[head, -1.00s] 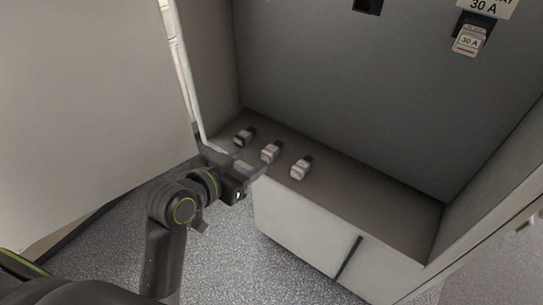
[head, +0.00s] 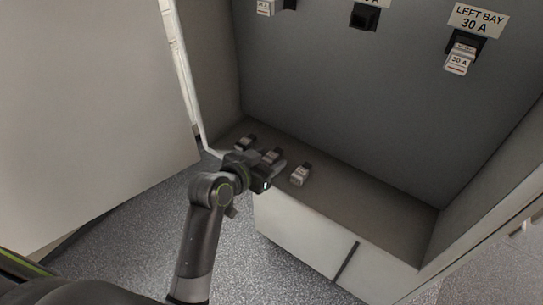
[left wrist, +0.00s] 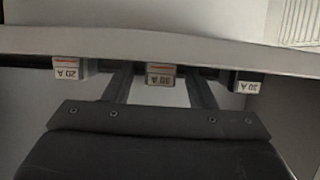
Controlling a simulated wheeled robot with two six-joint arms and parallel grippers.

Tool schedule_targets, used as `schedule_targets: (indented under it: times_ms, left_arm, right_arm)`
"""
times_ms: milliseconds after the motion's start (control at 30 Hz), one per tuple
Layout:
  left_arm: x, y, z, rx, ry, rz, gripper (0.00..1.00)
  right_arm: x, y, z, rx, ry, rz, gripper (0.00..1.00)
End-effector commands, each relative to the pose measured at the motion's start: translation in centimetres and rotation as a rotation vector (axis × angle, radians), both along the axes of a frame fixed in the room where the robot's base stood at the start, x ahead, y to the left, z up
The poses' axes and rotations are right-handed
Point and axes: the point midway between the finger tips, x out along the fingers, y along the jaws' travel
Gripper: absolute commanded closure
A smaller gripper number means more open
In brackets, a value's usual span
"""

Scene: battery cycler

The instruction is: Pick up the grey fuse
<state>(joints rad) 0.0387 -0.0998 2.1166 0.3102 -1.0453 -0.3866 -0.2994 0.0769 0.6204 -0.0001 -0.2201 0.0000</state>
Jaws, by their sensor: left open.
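Three small fuses stand in a row on the cabinet ledge (head: 375,222). The left fuse (head: 245,143) looks darkest in the head view. The middle fuse (head: 272,154) is partly hidden by my left gripper (head: 270,164). The right fuse (head: 301,175) is pale. In the left wrist view, the middle fuse (left wrist: 160,74) reads 30 A upside down with a red stripe and lies between the open fingers of my left gripper (left wrist: 160,88). A 20 A fuse (left wrist: 72,68) and a darker-topped 30 A fuse (left wrist: 247,82) flank it. Which one counts as grey is unclear.
The back panel holds a 20 A fuse (head: 459,60) in a socket under a LEFT BAY 30 A label (head: 477,20), an empty dark socket (head: 365,16) and another fuse (head: 265,7). A pale door panel (head: 90,110) stands at left. The ledge's right part is bare.

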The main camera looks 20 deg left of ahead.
Motion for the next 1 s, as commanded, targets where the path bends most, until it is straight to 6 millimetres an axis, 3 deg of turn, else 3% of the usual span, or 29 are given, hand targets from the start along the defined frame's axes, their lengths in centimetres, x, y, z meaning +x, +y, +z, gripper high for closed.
schedule_targets:
  times_ms: [133,500,767,1000]
  left_arm:
    - [0.0,0.0,0.0,0.000,0.000,0.000,0.49]
    - [0.0,0.0,0.0,0.000,-0.001,0.000,0.95]
    - [0.0,0.0,0.4,0.000,-0.003,0.000,0.95]
    - [0.1,0.0,4.2,0.001,-0.010,-0.002,0.95]
  right_arm:
    - [0.0,0.0,0.0,0.000,0.000,0.000,0.64]
    - [-0.1,-0.2,0.0,-0.002,0.001,0.001,0.64]
    - [-0.1,-0.3,0.0,-0.004,0.001,0.001,0.64]
    - [-0.1,-0.4,-0.4,-0.004,0.001,0.001,0.64]
